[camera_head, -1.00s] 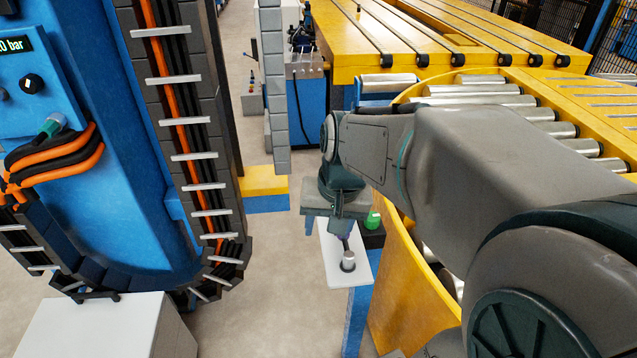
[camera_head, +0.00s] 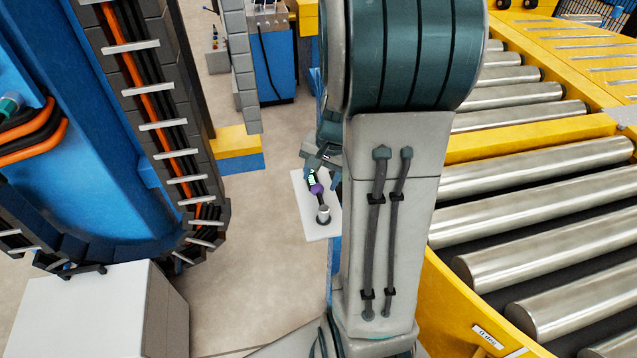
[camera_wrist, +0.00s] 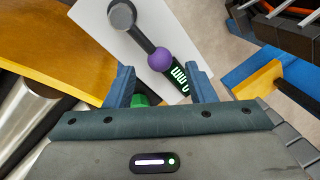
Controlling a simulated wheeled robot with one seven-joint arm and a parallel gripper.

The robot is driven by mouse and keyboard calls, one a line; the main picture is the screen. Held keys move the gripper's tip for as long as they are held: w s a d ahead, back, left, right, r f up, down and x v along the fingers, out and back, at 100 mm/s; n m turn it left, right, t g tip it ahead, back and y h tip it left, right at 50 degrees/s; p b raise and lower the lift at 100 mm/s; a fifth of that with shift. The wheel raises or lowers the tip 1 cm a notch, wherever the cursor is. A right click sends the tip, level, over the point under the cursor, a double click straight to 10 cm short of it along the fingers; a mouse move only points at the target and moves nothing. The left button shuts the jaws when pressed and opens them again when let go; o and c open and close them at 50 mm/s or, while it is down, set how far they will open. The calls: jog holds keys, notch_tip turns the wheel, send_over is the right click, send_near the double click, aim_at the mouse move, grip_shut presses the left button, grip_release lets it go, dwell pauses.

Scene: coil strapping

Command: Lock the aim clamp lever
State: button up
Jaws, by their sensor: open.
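The aim clamp lever is a dark bar with a grey round pivot and a purple ball (camera_wrist: 161,59), mounted on a white plate (camera_wrist: 93,35). In the head view the purple ball (camera_head: 316,188) and the plate (camera_head: 305,216) show just below my gripper (camera_head: 320,160). In the wrist view my gripper (camera_wrist: 162,84) is open, with a blue finger on each side of the lever's lower end. The purple ball appears just ahead of the fingertips, between them in the picture. Green lit marks (camera_wrist: 180,74) show beside the ball. I cannot tell whether the fingers touch the lever.
A green button (camera_wrist: 139,101) is partly hidden behind my gripper's left finger. A yellow roller conveyor (camera_head: 530,190) lies close on the right. A blue machine with a cable chain (camera_head: 165,130) and a pale box (camera_head: 85,315) stand left. Floor between is open.

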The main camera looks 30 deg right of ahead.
aim_at(319, 185)
jog(key=shift+w+a+f, duration=0.1)
jog(key=shift+w+f, duration=0.05)
jog(key=shift+f, duration=0.75)
jog(key=shift+w+a+f, duration=0.1)
jog(key=shift+f, duration=0.75)
grip_shut()
